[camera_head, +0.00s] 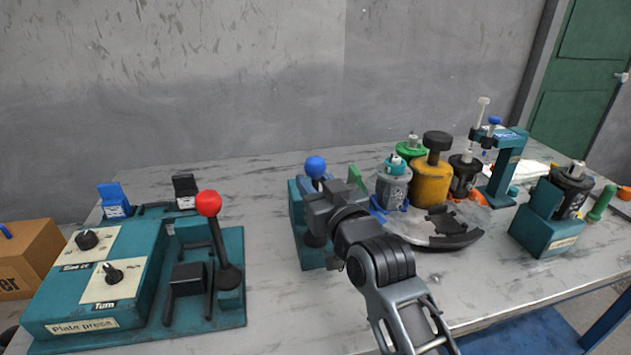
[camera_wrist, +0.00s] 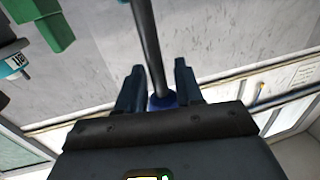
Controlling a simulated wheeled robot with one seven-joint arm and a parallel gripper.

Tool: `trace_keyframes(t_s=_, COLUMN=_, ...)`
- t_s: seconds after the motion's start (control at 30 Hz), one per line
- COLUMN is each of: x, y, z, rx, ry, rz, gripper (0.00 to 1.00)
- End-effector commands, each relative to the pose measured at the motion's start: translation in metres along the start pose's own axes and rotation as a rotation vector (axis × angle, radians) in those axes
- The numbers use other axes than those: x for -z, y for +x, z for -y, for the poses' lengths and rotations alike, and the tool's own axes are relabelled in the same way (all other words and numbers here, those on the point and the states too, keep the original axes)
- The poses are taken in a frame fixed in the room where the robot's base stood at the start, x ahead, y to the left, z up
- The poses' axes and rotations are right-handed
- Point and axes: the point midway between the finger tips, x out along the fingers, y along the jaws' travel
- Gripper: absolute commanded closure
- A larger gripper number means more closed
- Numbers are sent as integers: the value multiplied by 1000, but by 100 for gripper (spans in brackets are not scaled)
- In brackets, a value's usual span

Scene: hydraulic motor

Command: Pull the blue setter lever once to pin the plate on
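The blue setter lever has a blue ball knob (camera_head: 315,166) on a dark rod and stands on a teal base (camera_head: 297,205) in the middle of the table. My gripper (camera_head: 318,205) reaches in beside the lever, just below the knob, and hides much of the rod. In the wrist view, the dark rod (camera_wrist: 148,40) runs between my two fingers (camera_wrist: 160,75), with gaps on both sides at the fingertips. The blue knob (camera_wrist: 163,101) is partly hidden behind my gripper body. A round dark fixture (camera_head: 455,240) right of the lever carries several motor parts.
A teal press box (camera_head: 95,285) with a red-knobbed lever (camera_head: 208,203) stands on the left. A yellow cylinder (camera_head: 430,182) stands close right of my gripper. Farther right are a teal pin stand (camera_head: 508,165) and a teal holder (camera_head: 545,232).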

Motion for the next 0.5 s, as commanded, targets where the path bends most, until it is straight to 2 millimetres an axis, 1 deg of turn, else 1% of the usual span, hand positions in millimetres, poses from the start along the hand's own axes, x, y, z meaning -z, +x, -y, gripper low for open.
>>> trace_keyframes(t_s=0.27, x=0, y=2, z=0, rx=-1, ry=0, rz=0, gripper=64)
trace_keyframes(t_s=0.5, x=0, y=2, z=0, rx=-1, ry=0, rz=0, gripper=87)
